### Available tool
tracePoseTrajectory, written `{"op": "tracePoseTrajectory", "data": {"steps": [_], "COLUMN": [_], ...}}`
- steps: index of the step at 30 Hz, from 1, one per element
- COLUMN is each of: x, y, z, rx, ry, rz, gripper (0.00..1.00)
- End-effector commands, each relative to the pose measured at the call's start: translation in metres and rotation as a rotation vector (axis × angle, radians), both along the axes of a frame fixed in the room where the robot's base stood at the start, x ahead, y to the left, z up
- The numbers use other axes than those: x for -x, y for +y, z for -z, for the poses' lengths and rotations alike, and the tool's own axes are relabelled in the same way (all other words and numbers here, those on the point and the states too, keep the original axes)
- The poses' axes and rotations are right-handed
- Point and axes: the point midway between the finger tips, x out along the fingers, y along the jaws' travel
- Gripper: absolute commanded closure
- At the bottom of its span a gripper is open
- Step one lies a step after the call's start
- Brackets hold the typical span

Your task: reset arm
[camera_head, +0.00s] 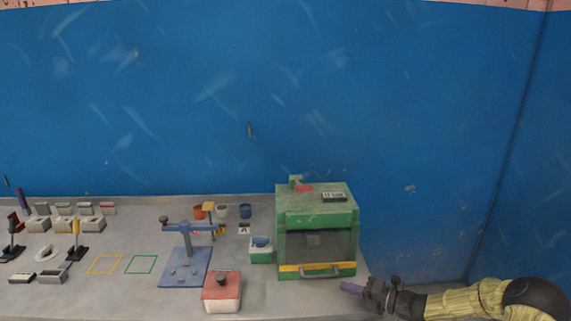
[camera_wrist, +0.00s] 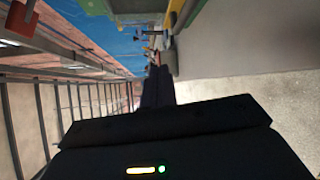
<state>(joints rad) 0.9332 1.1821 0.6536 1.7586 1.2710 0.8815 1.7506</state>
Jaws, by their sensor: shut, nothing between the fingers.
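My arm reaches in from the right edge of the head view. My gripper (camera_head: 352,288) points left, just right of the front right corner of the grey table (camera_head: 120,297). Its purple fingers are closed with nothing between them. In the wrist view the dark closed fingers (camera_wrist: 158,86) show at the centre. My gripper is apart from the green box-shaped machine (camera_head: 317,213) to its left.
A red-topped box (camera_head: 221,291), a blue stand (camera_head: 186,265) and a small green block with a blue top (camera_head: 261,250) stand left of the machine. Several small moulds and tools lie at the far left. A blue wall (camera_head: 200,100) rises behind.

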Motion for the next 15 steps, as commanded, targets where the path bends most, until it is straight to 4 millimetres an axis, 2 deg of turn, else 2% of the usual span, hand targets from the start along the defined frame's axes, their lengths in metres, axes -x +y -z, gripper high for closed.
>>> {"op": "tracePoseTrajectory", "data": {"steps": [1,3,6,10,15], "x": [0.010,0.029,0.058,0.095,0.139], "y": [0.019,0.042,0.066,0.084,0.091], "z": [-0.001,0.001,0.004,0.004,-0.004], "rx": [0.104,0.264,0.482,0.731,0.999], "ry": [-0.041,-0.117,-0.244,-0.431,-0.707], "rz": [-0.082,-0.211,-0.409,-0.675,-1.036], "gripper": [1.00,1.00,1.00,1.00,1.00]}}
